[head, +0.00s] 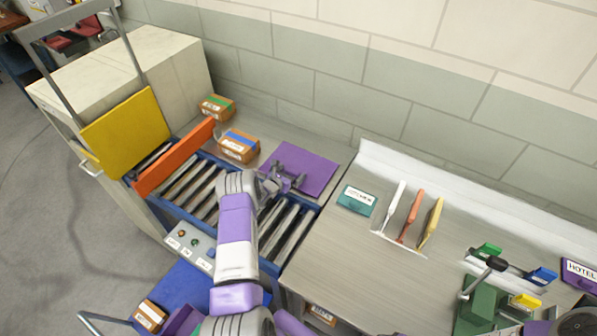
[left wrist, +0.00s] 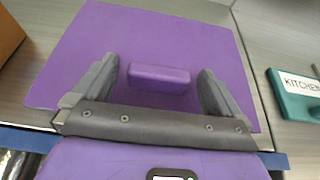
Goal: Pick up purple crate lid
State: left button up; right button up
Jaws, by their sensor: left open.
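The purple crate lid (head: 308,167) is a flat square panel lying on the grey surface behind the roller conveyor in the head view. It fills much of the left wrist view (left wrist: 195,45), where a raised purple block-shaped handle (left wrist: 158,77) stands on it. My left gripper (head: 285,180) is over the near left part of the lid. In the left wrist view its open fingers (left wrist: 158,85) are on either side of the handle, with a gap at each side. I cannot tell how high the fingertips are above the lid. My right gripper is not seen.
Cardboard boxes (head: 239,146) stand left of the lid. The roller conveyor (head: 297,222) lies in front, with an orange panel (head: 174,158) and a yellow panel (head: 124,131) at its left. A teal kitchen-labelled item (head: 356,200) is on the right table. A wall (head: 330,90) stands behind.

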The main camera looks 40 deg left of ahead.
pick_arm(q)
jog(key=shift+w, duration=0.1)
jog(key=shift+r, duration=0.1)
jog(key=c, duration=1.1)
jog(key=shift+c, duration=0.2)
notch_tip(320, 180, up, 10)
jog(key=p, duration=0.4)
